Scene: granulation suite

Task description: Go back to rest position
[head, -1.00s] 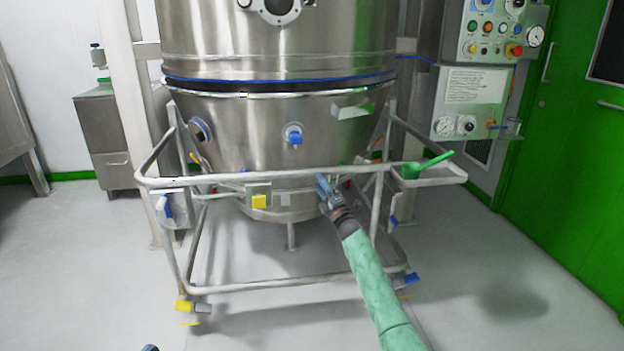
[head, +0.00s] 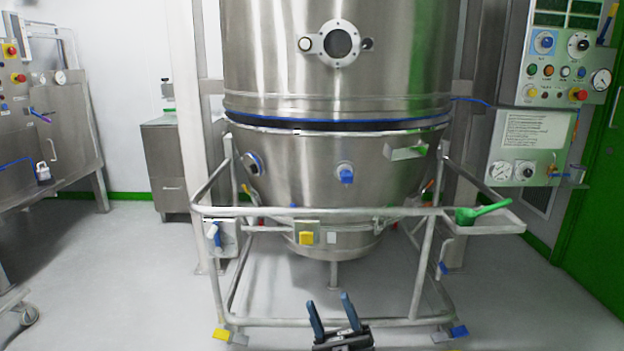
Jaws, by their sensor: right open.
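My right gripper (head: 332,314) shows at the bottom middle of the head view. Its two blue-grey fingers stand apart and point up, with nothing between them. It is in front of the lower frame of the steel trolley (head: 330,213) and appears clear of it. The rest of the right arm is out of the picture. My left gripper is not in view.
The trolley carries a large steel bowl (head: 290,165) under a steel vessel (head: 420,60). A green scoop (head: 485,211) lies in a side tray (head: 505,229). A control panel (head: 565,45) is at right. Grey floor (head: 130,290) is clear at left.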

